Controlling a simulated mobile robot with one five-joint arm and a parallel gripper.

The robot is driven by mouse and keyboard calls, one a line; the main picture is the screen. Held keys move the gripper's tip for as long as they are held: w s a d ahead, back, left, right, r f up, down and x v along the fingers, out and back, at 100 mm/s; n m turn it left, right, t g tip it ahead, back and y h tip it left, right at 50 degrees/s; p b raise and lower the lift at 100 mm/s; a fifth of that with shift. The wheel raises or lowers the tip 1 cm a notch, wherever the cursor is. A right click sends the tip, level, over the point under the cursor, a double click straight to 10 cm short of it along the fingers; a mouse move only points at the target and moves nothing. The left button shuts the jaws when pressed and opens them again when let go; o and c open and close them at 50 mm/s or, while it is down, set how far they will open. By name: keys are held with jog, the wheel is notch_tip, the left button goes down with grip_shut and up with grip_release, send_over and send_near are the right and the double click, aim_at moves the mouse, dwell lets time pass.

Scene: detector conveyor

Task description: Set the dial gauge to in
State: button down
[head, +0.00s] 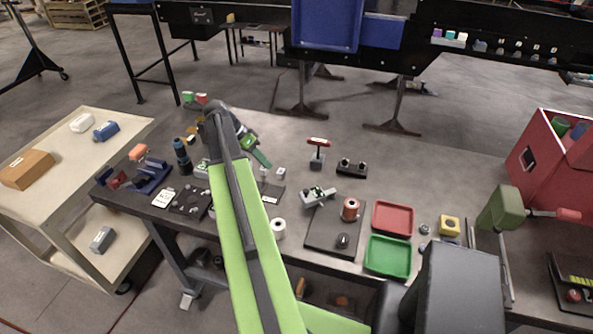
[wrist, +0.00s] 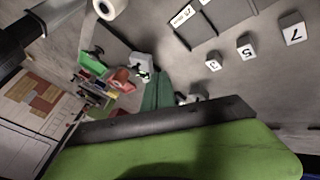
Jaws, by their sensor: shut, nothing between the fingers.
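I cannot pick out the dial gauge with certainty. A grey device with a green face (head: 318,194) lies right of my arm, apart from the gripper. A similar white-and-green piece (head: 203,168) is left of my arm, partly hidden by it. No dial reading is legible in either view.
A red tray (head: 393,217) and a green tray (head: 388,256) sit right of a dark board (head: 322,239). A white roll (head: 278,228) stands beside my arm. Numbered cubes (wrist: 245,47) show in the wrist view. A cart (head: 38,222) stands left; a red bin (head: 535,158) is right.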

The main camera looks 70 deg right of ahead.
jog(key=s+f+m+b, duration=0.1)
jog(key=s+f+b, duration=0.6)
jog(key=s, duration=0.4)
jog(key=shift+s+d+b, duration=0.2)
jog(key=shift+d+b, duration=0.2)
jog(key=shift+b, duration=0.15)
